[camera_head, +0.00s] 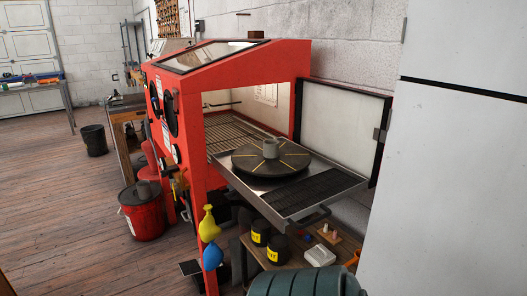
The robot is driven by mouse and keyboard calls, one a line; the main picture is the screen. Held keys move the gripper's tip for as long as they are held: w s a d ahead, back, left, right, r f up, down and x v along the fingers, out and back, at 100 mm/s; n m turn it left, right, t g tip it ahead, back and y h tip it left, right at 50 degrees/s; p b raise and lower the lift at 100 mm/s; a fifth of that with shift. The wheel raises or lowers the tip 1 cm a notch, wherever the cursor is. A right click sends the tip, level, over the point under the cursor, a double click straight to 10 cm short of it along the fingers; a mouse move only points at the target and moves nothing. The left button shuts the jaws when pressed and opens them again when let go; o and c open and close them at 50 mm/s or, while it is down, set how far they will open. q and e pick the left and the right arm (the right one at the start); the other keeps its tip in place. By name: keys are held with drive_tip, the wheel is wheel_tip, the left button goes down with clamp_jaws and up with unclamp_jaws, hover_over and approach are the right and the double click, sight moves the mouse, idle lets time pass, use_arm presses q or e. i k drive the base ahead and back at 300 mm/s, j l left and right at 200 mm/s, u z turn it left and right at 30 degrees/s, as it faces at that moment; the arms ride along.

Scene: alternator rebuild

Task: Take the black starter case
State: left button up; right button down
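I cannot make out a thing that is clearly the black starter case. A small grey cylindrical part (270,147) stands on a round dark turntable (272,171) on the pulled-out tray (318,214) of a red cabinet. Two black containers with yellow labels, one on the left (260,232) and one on the right (277,248), stand on a low wooden bench under the tray. Neither of my grippers is in view.
The red blasting cabinet (237,72) has its side door (343,122) swung open against the wall. A red bucket (143,211) and a black bin (94,140) stand on the floor. A grey-green rounded object (305,283) is at the bottom edge.

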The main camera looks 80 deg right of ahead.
sight(271, 147)
drive_tip(key=z, duration=2.95)
